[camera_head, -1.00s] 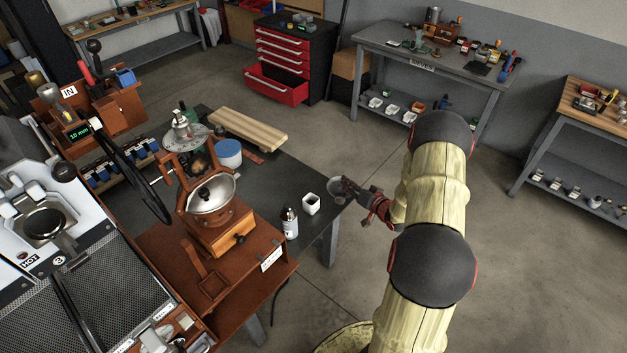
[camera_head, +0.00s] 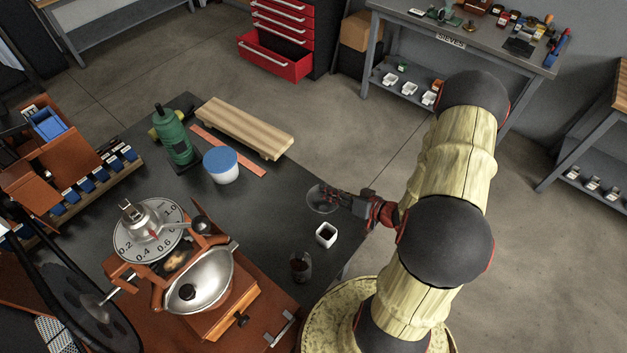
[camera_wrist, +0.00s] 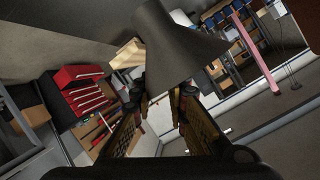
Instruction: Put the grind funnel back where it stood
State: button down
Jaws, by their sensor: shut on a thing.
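The grind funnel shows in the wrist view as a dark grey cone (camera_wrist: 178,45), its wide end toward the lower right. In the head view it is a pale grey round shape (camera_head: 322,198) that appears over the right end of the dark table. My gripper (camera_head: 346,201) reaches in from the right and is shut on the funnel. In the wrist view its two fingers (camera_wrist: 162,97) meet the funnel's near side, and part of the grip is hidden behind the cone. I cannot tell the funnel's height above the table.
A white square cup (camera_head: 326,234) and a dark jar (camera_head: 300,266) stand near the funnel. The copper-coloured grinder (camera_head: 205,285) stands at front left. Bare tabletop (camera_head: 265,215) lies between.

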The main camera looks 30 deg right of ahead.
jog(key=shift+w+a, duration=0.1)
jog(key=shift+w, duration=0.2)
jog(key=shift+w+d+f+b, duration=0.75)
jog(key=shift+w+f+b, duration=0.35)
jog(key=shift+w+f, duration=1)
jog(key=shift+w+d+f+b, duration=0.75)
jog(key=shift+w+f+b, duration=0.3)
jog(key=shift+w+f, duration=1.05)
jog(key=shift+w+d+f+b, duration=0.75)
jog(key=shift+w+f+b, duration=0.35)
jog(key=shift+w+f, duration=1)
jog(key=shift+s+f, duration=0.1)
jog(key=shift+f, duration=0.05)
jog(key=c, duration=1.7)
grip_release()
jog(key=shift+c, duration=0.2)
